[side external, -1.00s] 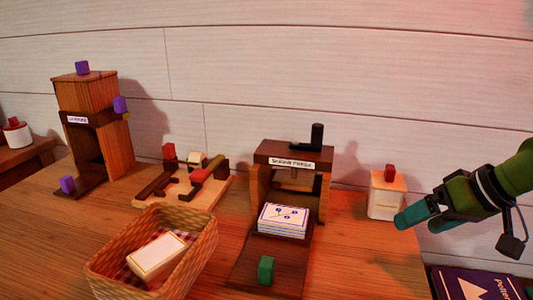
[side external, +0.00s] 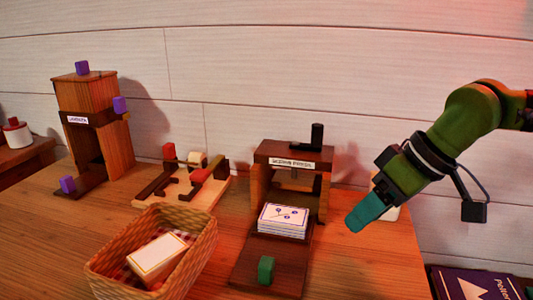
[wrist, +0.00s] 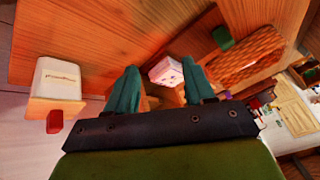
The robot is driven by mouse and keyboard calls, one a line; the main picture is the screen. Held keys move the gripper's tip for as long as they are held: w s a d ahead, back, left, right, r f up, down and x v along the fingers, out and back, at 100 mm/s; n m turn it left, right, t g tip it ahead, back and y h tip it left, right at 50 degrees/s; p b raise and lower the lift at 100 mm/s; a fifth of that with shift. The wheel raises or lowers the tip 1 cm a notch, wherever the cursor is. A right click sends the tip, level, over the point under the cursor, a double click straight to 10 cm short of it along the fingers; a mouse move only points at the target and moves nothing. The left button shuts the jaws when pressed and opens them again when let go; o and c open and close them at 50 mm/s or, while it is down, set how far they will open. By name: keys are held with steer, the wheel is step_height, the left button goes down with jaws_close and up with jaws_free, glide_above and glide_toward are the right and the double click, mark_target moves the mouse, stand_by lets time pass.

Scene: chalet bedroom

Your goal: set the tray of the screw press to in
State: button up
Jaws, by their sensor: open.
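The screw press (side external: 290,160) stands at the middle of the table, a wooden frame with a labelled dark top and a black handle. Its dark tray (side external: 252,252) sticks out of the front toward the camera. A stack of white cards (side external: 284,217) lies on the tray, and a green knob (side external: 266,270) is at its front end. The knob also shows in the wrist view (wrist: 222,37), as does the card stack (wrist: 166,70). My gripper (side external: 365,213) is in the air to the right of the press, with teal fingers apart and empty, touching nothing (wrist: 160,88).
A wicker basket (side external: 195,258) with a white box is left of the tray. A white canister (wrist: 58,80) with a red knob is right of the press, mostly hidden behind my gripper in the side view. A wooden latch board (side external: 205,196) and a tall cabinet (side external: 90,95) stand left.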

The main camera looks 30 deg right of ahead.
mark_target(267, 262)
steer(key=shift+a+r+n+g, duration=0.8)
steer(key=shift+a+r+n, duration=2.85)
steer(key=shift+a, duration=1.9)
steer(key=x, duration=1.6)
steer(key=shift+w+d, duration=0.3)
steer(key=shift+r, duration=0.1)
jaws_close()
